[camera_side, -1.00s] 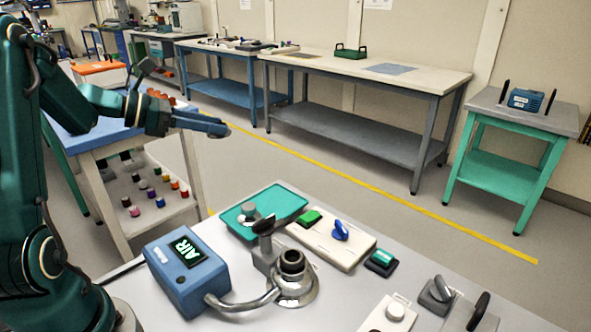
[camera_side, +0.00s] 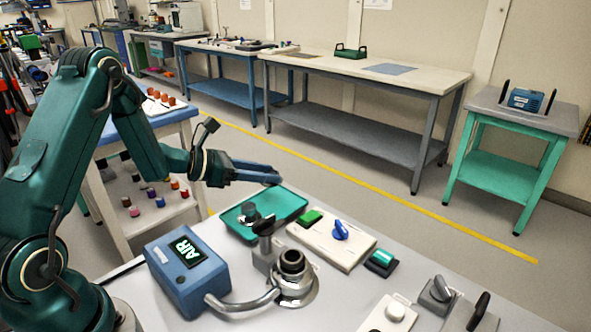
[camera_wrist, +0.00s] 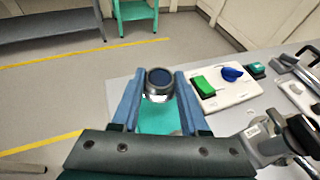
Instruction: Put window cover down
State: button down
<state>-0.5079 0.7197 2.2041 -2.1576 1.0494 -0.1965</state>
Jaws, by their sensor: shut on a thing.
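My gripper (camera_side: 276,177) reaches in from the left, above the far side of the teal tray (camera_side: 289,207). In the wrist view my gripper (camera_wrist: 158,88) is shut on a round window cover (camera_wrist: 159,81) with a dark blue face and a silvery rim, held between the fingertips. In the side view the fingers hide the cover. The teal tray (camera_wrist: 158,119) shows between and below the fingers in the wrist view. A small grey knobbed piece (camera_side: 249,210) stands in the tray's near left part.
A metal flange with a dark open top (camera_side: 292,262) and a black-handled clamp (camera_side: 266,235) stand close in front of the tray. A blue AIR box (camera_side: 187,268) is at the left. A white panel with green and blue controls (camera_side: 331,245) lies right of the tray.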

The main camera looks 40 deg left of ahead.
aim_at(273, 202)
jog(key=shift+w+d+f, duration=0.5)
jog(key=shift+w+d, duration=0.05)
jog(key=shift+d, duration=0.05)
jog(key=shift+f, duration=2)
jog(key=shift+f, duration=0.15)
jog(key=shift+c, duration=2.1)
grip_release()
